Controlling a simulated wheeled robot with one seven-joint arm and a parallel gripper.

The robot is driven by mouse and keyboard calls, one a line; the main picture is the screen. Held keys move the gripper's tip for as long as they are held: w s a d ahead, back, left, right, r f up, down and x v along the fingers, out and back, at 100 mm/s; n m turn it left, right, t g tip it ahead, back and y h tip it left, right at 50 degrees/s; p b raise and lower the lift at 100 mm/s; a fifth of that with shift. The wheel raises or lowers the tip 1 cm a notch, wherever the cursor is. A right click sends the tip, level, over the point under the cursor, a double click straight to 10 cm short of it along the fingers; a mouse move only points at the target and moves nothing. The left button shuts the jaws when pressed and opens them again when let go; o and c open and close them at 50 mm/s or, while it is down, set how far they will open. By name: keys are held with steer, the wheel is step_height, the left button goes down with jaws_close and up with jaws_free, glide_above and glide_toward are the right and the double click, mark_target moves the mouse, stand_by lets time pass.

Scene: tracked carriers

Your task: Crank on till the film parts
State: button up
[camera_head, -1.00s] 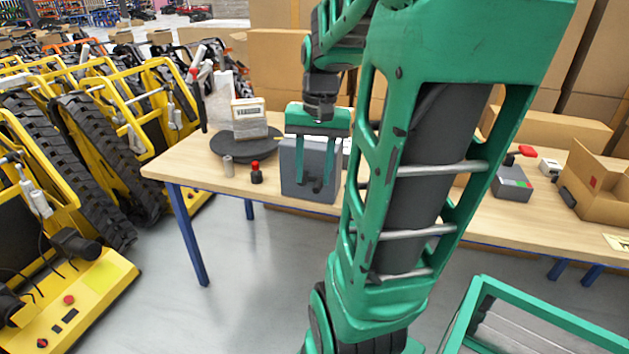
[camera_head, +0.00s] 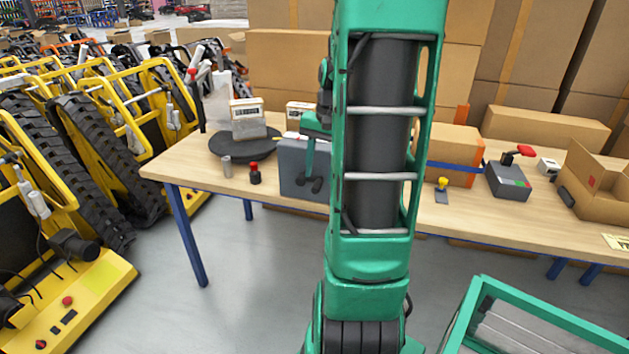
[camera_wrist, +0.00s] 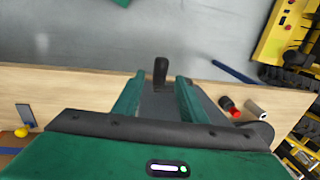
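A dark round turntable (camera_head: 219,147) stands at the table's left, bearing a light block with a framed meter-like box (camera_head: 246,106). Beside it is a grey housing (camera_head: 291,168), partly behind my arm. In the wrist view a black handle (camera_wrist: 160,70) stands up between and slightly beyond the fingertips of my gripper (camera_wrist: 156,84), over the grey housing (camera_wrist: 158,106). The fingers are apart, with gaps on both sides of the handle. In the head view my arm hides part of the gripper (camera_head: 312,184). I cannot make out any film for certain.
A black button-like piece with a red top (camera_head: 255,173) and a small grey cylinder (camera_head: 227,167) stand near the front edge. Right of my arm are a yellow-topped piece (camera_head: 442,190), a grey device with a red lever (camera_head: 508,182) and an open carton (camera_head: 600,205). Yellow tracked carriers (camera_head: 85,290) fill the left.

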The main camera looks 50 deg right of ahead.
mark_target(318, 182)
steer(key=shift+w+f, duration=0.2)
steer(key=shift+f, duration=1.4)
jaws_close()
steer(key=shift+a, duration=0.1)
steer(key=shift+w+a+r+g+h, duration=0.1)
steer(key=shift+w+r+g+h, duration=0.25)
steer(key=shift+g, duration=0.4)
steer(key=shift+w+a+r+g+h, duration=0.1)
steer(key=shift+w+r+g+h, duration=0.25)
steer(key=shift+g, duration=0.45)
steer(key=shift+w+a+r+g+h, duration=0.1)
steer(key=shift+w+r+g+h, duration=0.2)
steer(key=shift+g, duration=0.45)
steer(key=shift+s+r, duration=0.1)
steer(key=shift+r, duration=0.05)
jaws_free()
